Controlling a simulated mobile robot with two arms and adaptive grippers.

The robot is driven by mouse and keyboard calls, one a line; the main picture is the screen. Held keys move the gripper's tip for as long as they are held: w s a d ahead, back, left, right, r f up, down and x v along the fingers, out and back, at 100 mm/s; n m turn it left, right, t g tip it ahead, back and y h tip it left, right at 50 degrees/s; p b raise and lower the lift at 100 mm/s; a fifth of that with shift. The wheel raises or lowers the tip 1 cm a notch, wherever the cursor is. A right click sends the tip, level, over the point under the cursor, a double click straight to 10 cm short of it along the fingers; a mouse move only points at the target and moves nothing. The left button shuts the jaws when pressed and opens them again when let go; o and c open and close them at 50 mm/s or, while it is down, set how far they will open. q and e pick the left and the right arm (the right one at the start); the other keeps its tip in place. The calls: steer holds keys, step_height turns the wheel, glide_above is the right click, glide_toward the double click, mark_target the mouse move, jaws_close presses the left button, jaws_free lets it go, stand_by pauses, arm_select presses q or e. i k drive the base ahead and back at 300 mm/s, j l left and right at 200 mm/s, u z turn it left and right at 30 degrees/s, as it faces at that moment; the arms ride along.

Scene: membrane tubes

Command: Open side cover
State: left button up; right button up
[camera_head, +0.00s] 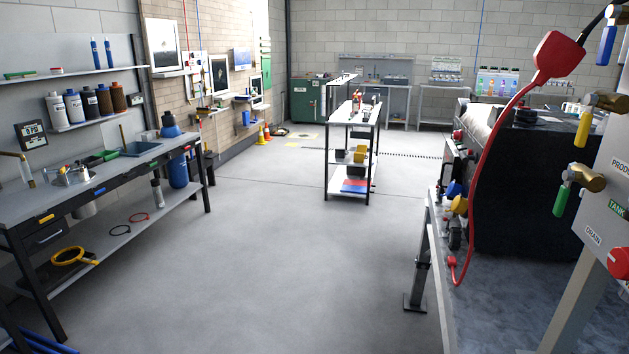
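No gripper of mine shows in the head view. A machine with a large black side panel (525,190) stands on a grey bench at the right. I cannot tell whether this panel is the side cover, and no open cover shows. A pale, rounded part (483,122) lies along the machine's left top. Small yellow and blue fittings (457,198) sit at its lower left. A red cable (476,160) hangs in front of the machine and hides part of it.
A grey panel (607,205) with green- and yellow-handled valves is close at the right edge. A long workbench (100,190) with bottles and tools lines the left. A shelf cart (352,125) stands mid-room. The grey floor (290,270) between is clear.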

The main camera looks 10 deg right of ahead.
mark_target(451, 160)
steer(key=i+j+z, duration=0.1)
steer(key=i+z, duration=0.15)
steer(key=z, duration=0.2)
steer(key=i+j+z, duration=0.2)
steer(key=z, duration=0.2)
steer(key=i+j+z, duration=0.25)
steer(key=z, duration=0.2)
steer(key=i+j+z, duration=0.4)
steer(key=i+j, duration=0.7)
steer(key=i, duration=0.15)
